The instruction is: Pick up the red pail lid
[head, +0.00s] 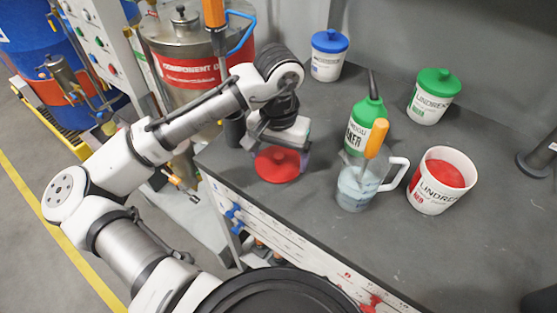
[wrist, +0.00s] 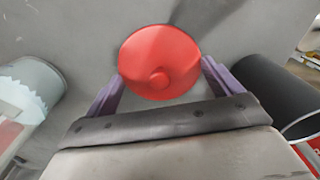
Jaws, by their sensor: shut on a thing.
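The red pail lid (head: 277,164) is a round disc with a small knob, at the left part of the grey bench near its front edge. My gripper (head: 278,150) is over it in the head view and hides part of it. In the wrist view the lid (wrist: 159,62) lies between the two purple fingers of my gripper (wrist: 160,82), which are shut on it. The lid looks low, at or just above the bench top; I cannot tell whether it touches. An open white pail (head: 436,188) with red contents stands at the right of the bench.
A jug (head: 357,187) with an orange-handled tool and a green bottle (head: 368,125) stand right of my gripper. A blue-lidded pail (head: 328,55) and a green-lidded pail (head: 433,96) stand farther back. A dark cylinder (wrist: 272,92) is close on the right in the wrist view.

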